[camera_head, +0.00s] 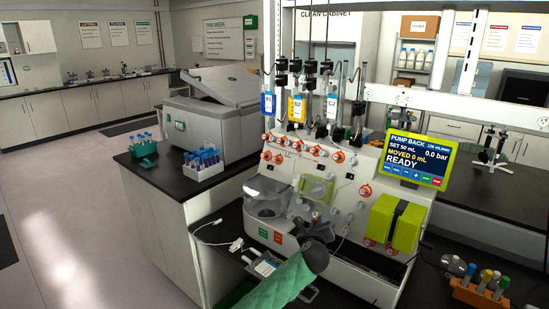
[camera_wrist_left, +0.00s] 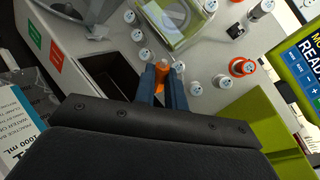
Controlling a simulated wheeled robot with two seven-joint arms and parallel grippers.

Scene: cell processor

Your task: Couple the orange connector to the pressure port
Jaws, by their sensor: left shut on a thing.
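My left gripper shows in the left wrist view (camera_wrist_left: 163,84) with its two blue fingers shut on the orange connector (camera_wrist_left: 162,68). The connector's tip points at the front panel of the white cell processor (camera_wrist_left: 110,45). Several round white ports with small labels are around it, one (camera_wrist_left: 180,67) just to the right of the tip. I cannot read which is the pressure port, nor tell whether the connector touches a port. My right gripper is not in view.
A dark open recess (camera_wrist_left: 103,74) lies left of the fingers. A yellow-green block (camera_head: 408,228) sticks out at the panel's right, under the pump screen (camera_head: 419,160). Orange knobs and a clear bowl (camera_head: 265,197) are nearby. A tube rack (camera_head: 480,293) stands lower right.

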